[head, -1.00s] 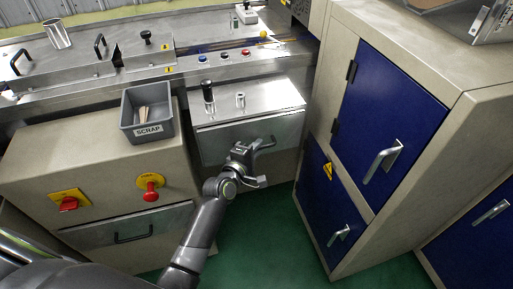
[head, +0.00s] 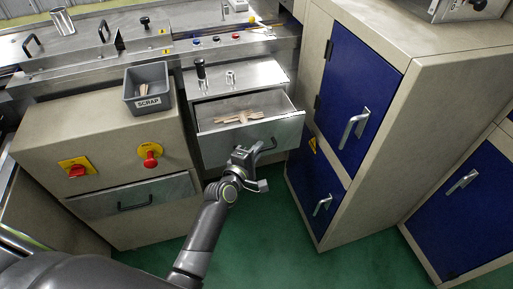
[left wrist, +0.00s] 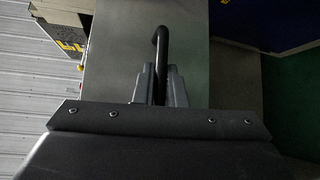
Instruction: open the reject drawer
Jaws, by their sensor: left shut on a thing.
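The reject drawer (head: 222,146) is a metal drawer under the steel machine top. It stands partly out, and several pale wooden sticks (head: 240,117) lie in a pile inside it. My left gripper (head: 245,155) is at the drawer's front face, shut on its dark bar handle (head: 267,146). In the left wrist view the handle (left wrist: 160,50) rises from between the two fingers (left wrist: 159,82). The gripper hides part of the handle and of the drawer front. My right gripper is not in view.
A grey SCRAP bin (head: 147,88) with sticks in it stands on the beige housing left of the drawer. A cabinet with blue doors (head: 362,103) stands close on the right. Green floor (head: 262,225) is free below the drawer.

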